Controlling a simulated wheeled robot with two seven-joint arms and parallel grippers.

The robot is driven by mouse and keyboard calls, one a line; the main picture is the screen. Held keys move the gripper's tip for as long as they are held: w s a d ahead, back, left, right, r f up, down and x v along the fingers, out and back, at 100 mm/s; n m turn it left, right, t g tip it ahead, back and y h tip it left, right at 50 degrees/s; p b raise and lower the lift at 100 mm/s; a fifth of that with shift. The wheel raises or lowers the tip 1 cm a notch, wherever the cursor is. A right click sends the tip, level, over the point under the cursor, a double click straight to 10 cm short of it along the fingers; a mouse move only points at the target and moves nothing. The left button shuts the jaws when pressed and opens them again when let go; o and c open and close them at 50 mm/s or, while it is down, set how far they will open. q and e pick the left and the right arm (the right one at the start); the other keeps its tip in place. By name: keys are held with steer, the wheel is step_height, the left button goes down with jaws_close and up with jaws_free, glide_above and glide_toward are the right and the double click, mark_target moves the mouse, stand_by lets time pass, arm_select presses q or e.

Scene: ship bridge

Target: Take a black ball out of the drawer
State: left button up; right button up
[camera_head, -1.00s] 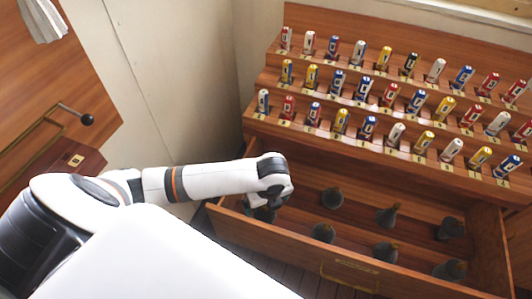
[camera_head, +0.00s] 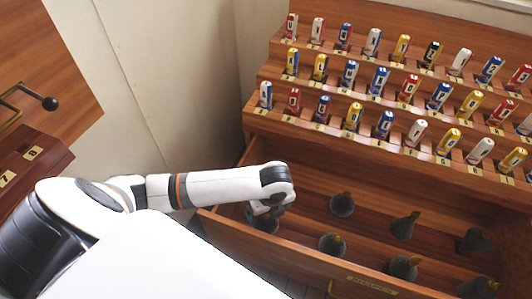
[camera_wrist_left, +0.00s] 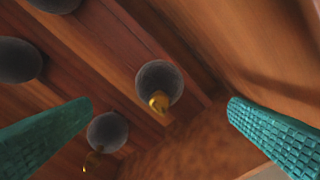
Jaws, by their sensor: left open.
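The open wooden drawer (camera_head: 300,262) holds several black balls with small brass-coloured tips, set in two rows, such as one black ball (camera_head: 342,204) in the back row and another (camera_head: 332,244) in the front row. My left gripper (camera_head: 268,210) is over the drawer's left end, close to a black ball (camera_head: 265,224) that it partly hides. In the left wrist view my gripper (camera_wrist_left: 160,104) is open and empty, with teal ridged fingers. One black ball (camera_wrist_left: 158,82) appears between the fingers, and another (camera_wrist_left: 106,131) appears near the left finger. My right gripper is out of view.
Above the drawer is a stepped wooden rack (camera_head: 390,105) with rows of coloured, lettered flag rolls. The drawer's walls surround the balls; one wall (camera_wrist_left: 250,50) is close beside the right finger. A wooden cabinet with a dark-knobbed lever (camera_head: 50,103) stands at the left.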

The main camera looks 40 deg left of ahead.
mark_target(267, 218)
arm_select(q)
steer(key=f, duration=0.5)
steer(key=shift+w+a+f+b, duration=0.25)
steer(key=shift+a+f+b, duration=0.15)
steer(key=f, duration=0.1)
steer(key=a+f, duration=0.1)
steer(key=f, duration=0.1)
steer(key=w+f+b, duration=0.1)
steer(key=f, duration=0.1)
steer(key=shift+a, duration=0.25)
steer(key=shift+r, duration=0.1)
steer(key=c, duration=1.5)
